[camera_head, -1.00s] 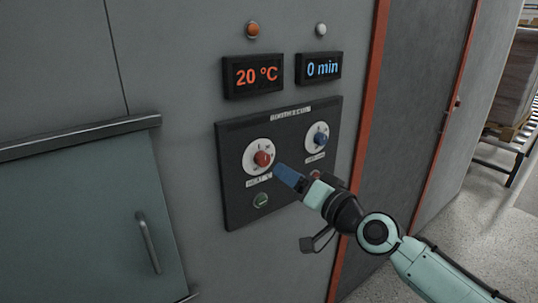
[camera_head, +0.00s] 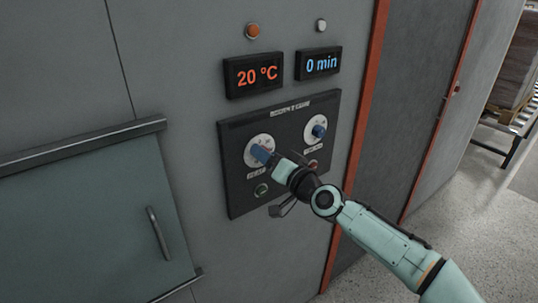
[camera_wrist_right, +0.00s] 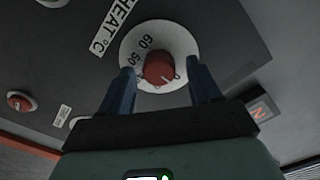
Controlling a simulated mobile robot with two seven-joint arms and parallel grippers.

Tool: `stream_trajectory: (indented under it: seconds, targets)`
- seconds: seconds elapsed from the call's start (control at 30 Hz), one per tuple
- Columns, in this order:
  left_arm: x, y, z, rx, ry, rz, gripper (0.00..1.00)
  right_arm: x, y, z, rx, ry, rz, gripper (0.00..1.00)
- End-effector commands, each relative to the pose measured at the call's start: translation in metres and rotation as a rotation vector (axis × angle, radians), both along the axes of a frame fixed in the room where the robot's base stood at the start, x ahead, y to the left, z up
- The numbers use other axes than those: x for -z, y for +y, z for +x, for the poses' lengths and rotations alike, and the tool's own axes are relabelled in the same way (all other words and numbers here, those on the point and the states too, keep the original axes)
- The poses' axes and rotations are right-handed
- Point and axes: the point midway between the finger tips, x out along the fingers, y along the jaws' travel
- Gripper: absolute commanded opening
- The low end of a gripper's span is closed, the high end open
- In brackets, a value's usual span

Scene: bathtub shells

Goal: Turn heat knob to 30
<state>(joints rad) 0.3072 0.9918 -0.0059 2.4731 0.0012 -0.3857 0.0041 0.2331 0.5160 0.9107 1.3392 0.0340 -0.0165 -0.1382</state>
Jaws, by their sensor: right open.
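The heat knob (camera_wrist_right: 159,69) is red on a white dial (camera_wrist_right: 184,42) marked with numbers, beside the label HEAT °C. In the head view my right gripper (camera_head: 263,154) covers the knob, and part of the white dial (camera_head: 253,140) shows around it. In the right wrist view my right gripper (camera_wrist_right: 160,88) is open, with one blue finger on each side of the knob. Whether the fingers touch it I cannot tell. The temperature display (camera_head: 257,75) reads 20 °C. My left gripper is not in view.
The dark control panel (camera_head: 235,190) also carries a blue knob (camera_head: 319,131), a green button (camera_head: 261,190) and a red button (camera_head: 313,165). A second display (camera_head: 318,64) reads 0 min. A hatch with a handle (camera_head: 158,233) is at the left.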

Motion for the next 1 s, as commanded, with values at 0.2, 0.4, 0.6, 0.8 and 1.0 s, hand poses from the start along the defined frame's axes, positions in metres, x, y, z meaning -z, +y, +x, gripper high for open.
stream_trajectory:
  seconds: [0.2,0.4,0.6,0.8,1.0]
  targets:
    - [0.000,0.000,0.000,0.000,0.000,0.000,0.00,0.000,0.000,0.000,0.000,0.001,0.001,0.11]
    - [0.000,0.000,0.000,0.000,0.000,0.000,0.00,0.000,0.000,0.000,0.000,0.003,0.004,0.07]
    - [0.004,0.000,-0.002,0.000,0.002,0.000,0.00,0.000,-0.001,0.000,0.001,0.030,0.044,0.07]
    - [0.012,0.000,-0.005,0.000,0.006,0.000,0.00,0.001,0.000,0.000,0.000,0.102,0.141,0.07]
    - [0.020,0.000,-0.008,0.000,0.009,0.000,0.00,0.001,-0.001,0.000,0.001,0.204,0.282,0.07]
